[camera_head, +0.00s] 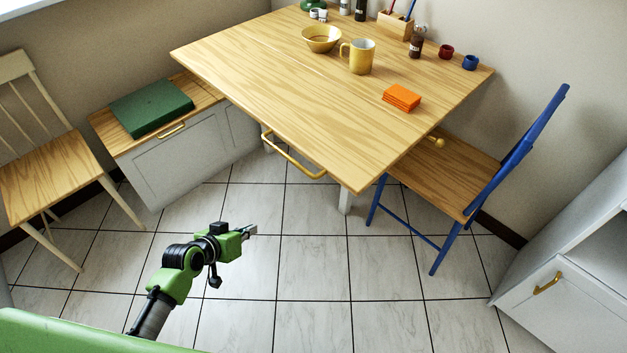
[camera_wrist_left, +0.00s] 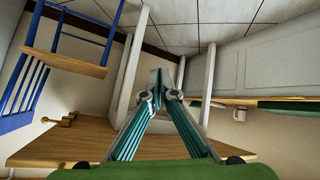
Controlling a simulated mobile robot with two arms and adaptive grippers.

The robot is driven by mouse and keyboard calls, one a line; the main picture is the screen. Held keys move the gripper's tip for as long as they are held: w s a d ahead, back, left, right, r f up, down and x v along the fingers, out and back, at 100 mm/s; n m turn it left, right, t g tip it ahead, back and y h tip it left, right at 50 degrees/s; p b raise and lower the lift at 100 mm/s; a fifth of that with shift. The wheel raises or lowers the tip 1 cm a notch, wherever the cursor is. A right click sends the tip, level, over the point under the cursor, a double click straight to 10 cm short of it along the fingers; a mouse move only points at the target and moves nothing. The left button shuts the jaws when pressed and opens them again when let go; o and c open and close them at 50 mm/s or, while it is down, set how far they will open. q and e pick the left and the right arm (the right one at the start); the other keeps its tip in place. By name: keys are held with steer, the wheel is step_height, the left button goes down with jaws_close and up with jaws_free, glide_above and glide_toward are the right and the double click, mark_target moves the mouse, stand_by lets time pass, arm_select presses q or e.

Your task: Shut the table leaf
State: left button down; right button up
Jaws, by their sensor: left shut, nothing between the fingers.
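The wooden table (camera_head: 300,110) stands at the centre of the head view with its top flat and level. A faint seam runs across the top. A brass bar handle (camera_head: 290,157) is fixed at the near edge. My left gripper (camera_head: 254,229) is shut and empty. It is over the tiled floor, in front of the table and apart from the handle. In the left wrist view, my shut fingers (camera_wrist_left: 165,82) point towards the table's pale legs (camera_wrist_left: 129,75). A wooden knob (camera_head: 437,142) shows below the table's right edge. My right gripper is not in view.
A bowl (camera_head: 321,39), a yellow mug (camera_head: 358,57) and orange coasters (camera_head: 402,97) stand on the table. A blue chair (camera_head: 478,180) is at its right, a bench (camera_head: 180,160) with a green case (camera_head: 151,106) at its left. Open floor lies in front.

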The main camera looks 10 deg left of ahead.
arm_select(q)
steer(key=d+r+m+t+h+b, duration=0.1)
steer(key=d+r+m+h+b, duration=0.3)
steer(key=r, duration=1)
steer(key=d+r+m+t+h+b, duration=0.1)
steer(key=d+r+t+h, duration=0.15)
steer(key=d+r, duration=0.7)
steer(key=g, duration=0.1)
glide_toward(333, 161)
steer(key=w+d+r, duration=0.2)
steer(key=w+r, duration=0.1)
steer(key=w, duration=0.1)
steer(key=f, duration=0.1)
steer(key=f+b, duration=0.1)
steer(key=f, duration=0.1)
steer(key=shift+s+d+m, duration=0.15)
steer(key=shift+s+m, duration=0.15)
steer(key=shift+s, duration=0.05)
steer(key=shift+f, duration=0.5)
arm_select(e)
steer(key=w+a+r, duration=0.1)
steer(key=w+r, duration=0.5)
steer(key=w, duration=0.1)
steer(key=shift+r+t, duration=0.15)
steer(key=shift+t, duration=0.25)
arm_select(q)
steer(key=shift+s+f, duration=0.1)
